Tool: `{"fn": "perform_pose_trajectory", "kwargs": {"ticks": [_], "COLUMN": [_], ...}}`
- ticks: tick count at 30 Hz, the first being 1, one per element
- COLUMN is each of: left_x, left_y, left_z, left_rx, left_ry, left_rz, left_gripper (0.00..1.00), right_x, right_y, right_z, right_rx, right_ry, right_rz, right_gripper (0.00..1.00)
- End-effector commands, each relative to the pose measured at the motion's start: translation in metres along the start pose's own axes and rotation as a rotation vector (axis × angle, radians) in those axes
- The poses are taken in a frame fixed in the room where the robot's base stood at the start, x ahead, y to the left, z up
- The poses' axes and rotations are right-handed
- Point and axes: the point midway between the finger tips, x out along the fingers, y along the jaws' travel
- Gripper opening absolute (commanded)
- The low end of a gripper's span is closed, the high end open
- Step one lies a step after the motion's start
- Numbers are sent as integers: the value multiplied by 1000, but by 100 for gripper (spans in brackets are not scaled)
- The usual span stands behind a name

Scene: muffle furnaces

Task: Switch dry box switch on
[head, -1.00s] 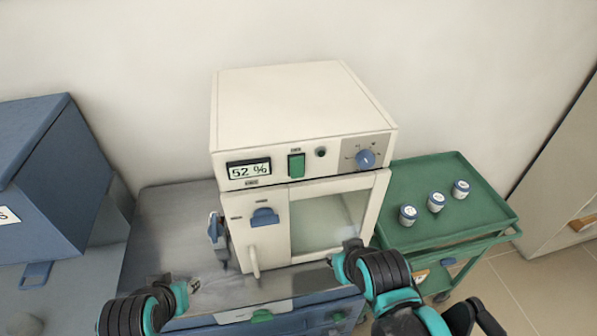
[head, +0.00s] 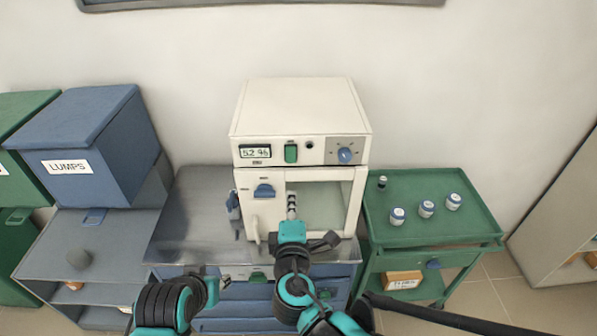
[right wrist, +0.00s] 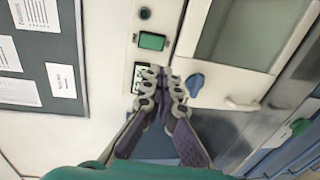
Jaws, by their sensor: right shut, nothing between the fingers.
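The dry box (head: 300,108) is a cream cabinet with a "52 %" display (head: 255,152) and a green rocker switch (head: 291,153) on its upper panel. My right gripper (head: 292,198) is shut and empty in front of the box's door, below the switch in the head view. In the right wrist view, its shut fingertips (right wrist: 164,74) overlap the display's edge, with the green switch (right wrist: 152,41) just beyond them. I see no contact with the switch. My left gripper (head: 225,280) is low at the front of the bench; its jaw state is unclear.
A blue dial (head: 345,155) is right of the switch, and a blue latch (head: 264,190) is on the door. A green cart (head: 482,222) with several small jars stands right. A blue "LUMPS" bin (head: 100,150) stands left.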

Motion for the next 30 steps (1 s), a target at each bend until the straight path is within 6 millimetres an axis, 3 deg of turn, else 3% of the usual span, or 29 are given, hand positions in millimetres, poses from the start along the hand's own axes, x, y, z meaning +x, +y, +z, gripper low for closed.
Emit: {"fn": "perform_pose_trajectory", "kwargs": {"ticks": [9,14,30], "left_x": [1,3,19], "left_y": [0,0,0], "left_z": [0,2,14], "left_rx": [0,0,0], "left_ry": [0,0,0], "left_rz": [0,0,0], "left_gripper": [34,34,34], "right_x": [1,14,119], "right_y": [0,-1,-2], "right_z": [1,2,2], "right_rx": [0,2,2], "right_ry": [-2,-5,-4], "right_rz": [0,-1,-1], "right_gripper": [0,0,0]}}
